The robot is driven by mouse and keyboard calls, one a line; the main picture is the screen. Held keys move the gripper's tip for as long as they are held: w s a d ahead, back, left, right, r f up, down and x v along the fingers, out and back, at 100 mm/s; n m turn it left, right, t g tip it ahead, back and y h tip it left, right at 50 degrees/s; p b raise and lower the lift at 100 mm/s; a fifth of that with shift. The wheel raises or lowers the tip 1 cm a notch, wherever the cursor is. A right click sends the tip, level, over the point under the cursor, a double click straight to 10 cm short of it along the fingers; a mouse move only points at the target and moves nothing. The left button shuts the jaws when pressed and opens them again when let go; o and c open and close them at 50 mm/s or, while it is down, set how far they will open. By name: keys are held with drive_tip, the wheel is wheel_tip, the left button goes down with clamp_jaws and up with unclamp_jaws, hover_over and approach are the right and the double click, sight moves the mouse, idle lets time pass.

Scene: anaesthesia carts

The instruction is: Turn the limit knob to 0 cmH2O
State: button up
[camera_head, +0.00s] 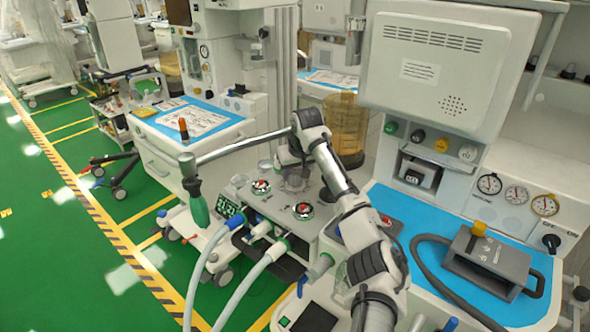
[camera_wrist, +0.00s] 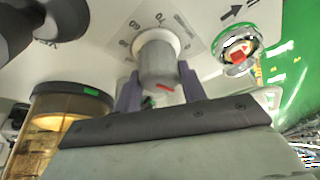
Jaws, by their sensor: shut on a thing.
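The limit knob (camera_wrist: 157,66) is a pale grey cylinder with a red mark on its side, on a white collar with printed numbers around it. In the wrist view, my gripper (camera_wrist: 160,88) has one dark finger on each side of the knob and is shut on it. The numbers are blurred, so I cannot read the setting. In the head view, my gripper (camera_head: 289,157) reaches down to the top of the grey breathing unit (camera_head: 325,243). I cannot make out the knob clearly there.
A round red-and-green valve window (camera_wrist: 238,50) is right of the knob. An amber canister (camera_wrist: 60,130) stands at left, also visible in the head view (camera_head: 346,128). Hoses (camera_head: 265,262) and a grey bar with a green bag (camera_head: 199,211) are near the unit.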

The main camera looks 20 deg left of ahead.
drive_tip(key=n+g+y+p, duration=0.1)
drive_tip(key=n+p, duration=0.2)
drive_tip(key=shift+r+n, duration=0.15)
drive_tip(key=shift+n, duration=0.15)
drive_tip(key=shift+n+g+y+p, duration=0.4)
drive_tip(key=shift+n+g+p, duration=0.45)
drive_tip(key=shift+n, duration=1.45)
drive_tip(key=o, duration=1)
drive_tip(key=b+v, duration=0.3)
drive_tip(key=v, duration=1)
drive_tip(key=shift+r, duration=0.3)
